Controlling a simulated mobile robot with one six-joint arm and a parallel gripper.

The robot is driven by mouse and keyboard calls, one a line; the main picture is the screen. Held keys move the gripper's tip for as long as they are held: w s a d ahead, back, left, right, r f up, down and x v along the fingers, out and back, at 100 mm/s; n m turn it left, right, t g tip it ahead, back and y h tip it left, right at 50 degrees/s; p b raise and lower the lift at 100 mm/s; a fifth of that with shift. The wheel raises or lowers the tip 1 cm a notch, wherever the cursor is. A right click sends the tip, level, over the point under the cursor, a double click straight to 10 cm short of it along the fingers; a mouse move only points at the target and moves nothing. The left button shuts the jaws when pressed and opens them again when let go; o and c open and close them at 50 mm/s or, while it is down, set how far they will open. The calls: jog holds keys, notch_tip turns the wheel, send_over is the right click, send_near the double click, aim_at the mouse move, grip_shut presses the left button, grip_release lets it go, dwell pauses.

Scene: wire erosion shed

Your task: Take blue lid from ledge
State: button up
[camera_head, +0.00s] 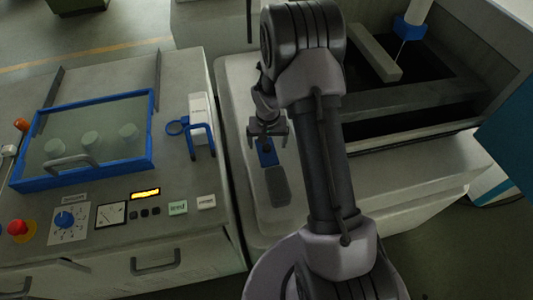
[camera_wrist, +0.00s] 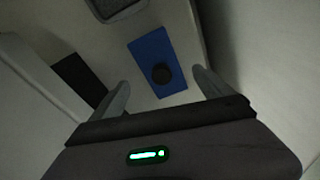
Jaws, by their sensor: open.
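The blue lid (camera_head: 267,154) lies on the pale ledge (camera_head: 239,72) beside the machine. In the wrist view the blue lid (camera_wrist: 149,53) is a flat blue rectangle with a round black knob (camera_wrist: 162,73) on it. My gripper (camera_head: 267,135) is above the lid and partly covers it in the head view. In the wrist view my gripper (camera_wrist: 160,88) is open and empty, with one finger on each side of the knob's line. The fingers do not appear to touch the lid.
A grey tray (camera_head: 278,187) lies on the ledge near the lid. A control bench (camera_head: 110,180) with a blue-framed window (camera_head: 85,140) stands at left. A machine tank (camera_head: 400,105) stands at right, behind my arm.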

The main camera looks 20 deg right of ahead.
aim_at(266, 147)
jog(key=f, duration=0.1)
jog(key=f+b, duration=0.1)
jog(key=f, duration=0.1)
jog(key=shift+w+f, duration=0.25)
jog(key=shift+f, duration=0.15)
jog(key=shift+r, duration=0.1)
